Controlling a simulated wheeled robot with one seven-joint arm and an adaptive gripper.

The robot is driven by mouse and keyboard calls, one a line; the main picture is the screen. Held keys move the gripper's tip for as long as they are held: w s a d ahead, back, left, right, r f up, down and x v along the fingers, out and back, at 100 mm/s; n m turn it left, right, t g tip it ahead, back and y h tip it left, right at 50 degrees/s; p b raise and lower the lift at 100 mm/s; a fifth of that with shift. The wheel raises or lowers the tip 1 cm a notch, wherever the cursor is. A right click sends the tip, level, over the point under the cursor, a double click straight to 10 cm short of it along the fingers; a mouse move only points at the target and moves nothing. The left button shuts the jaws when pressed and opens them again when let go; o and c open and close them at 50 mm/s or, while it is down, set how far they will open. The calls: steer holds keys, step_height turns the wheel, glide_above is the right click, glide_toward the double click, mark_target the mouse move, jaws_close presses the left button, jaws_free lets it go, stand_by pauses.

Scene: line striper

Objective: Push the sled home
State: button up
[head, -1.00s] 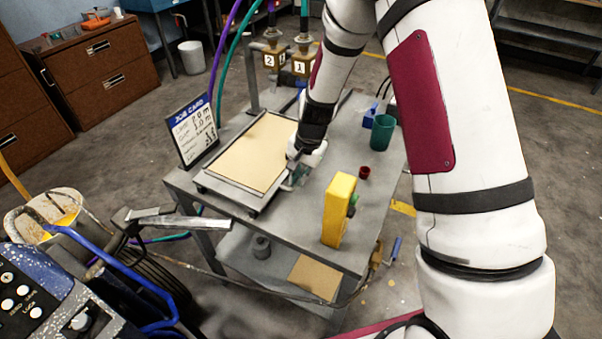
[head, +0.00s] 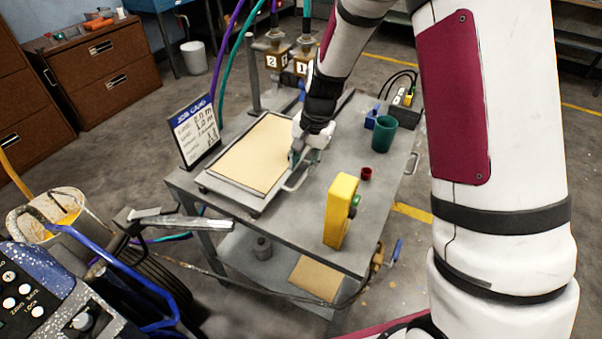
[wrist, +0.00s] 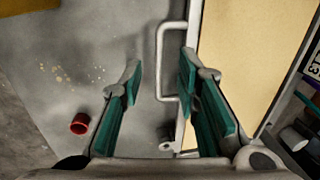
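The sled looks to be the flat grey tray (head: 232,188) with a tan board (head: 250,152) on it, lying on the grey cart top. A pale U-shaped handle sticks out from its right side; it shows in the head view (head: 299,183) and the wrist view (wrist: 160,62). My gripper (head: 298,160) is low at the tray's right edge, beside the handle. In the wrist view my gripper (wrist: 160,76) is open, its green-padded fingers apart, with the handle appearing between the fingertips. I cannot tell whether a finger touches the handle or tray.
On the cart are a yellow block (head: 340,212), a small red cup (head: 366,174) and a green cup (head: 384,134). A job card (head: 196,130) stands at the left edge. Numbered valves (head: 290,62) with hoses stand behind. The cart top between tray and yellow block is clear.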

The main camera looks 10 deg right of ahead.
steer(key=r, duration=0.5)
steer(key=shift+s+d, duration=0.35)
steer(key=s+d+r+n+t, duration=0.25)
steer(key=s+r+n, duration=0.35)
steer(key=s+r, duration=1.25)
steer(key=s+d+n+h, duration=0.1)
steer(key=s+n, duration=0.1)
steer(key=s, duration=0.7)
steer(key=shift+s+d+r+t+h, duration=0.3)
steer(key=shift+s+d+t+h, duration=0.05)
steer(key=shift+h, duration=0.05)
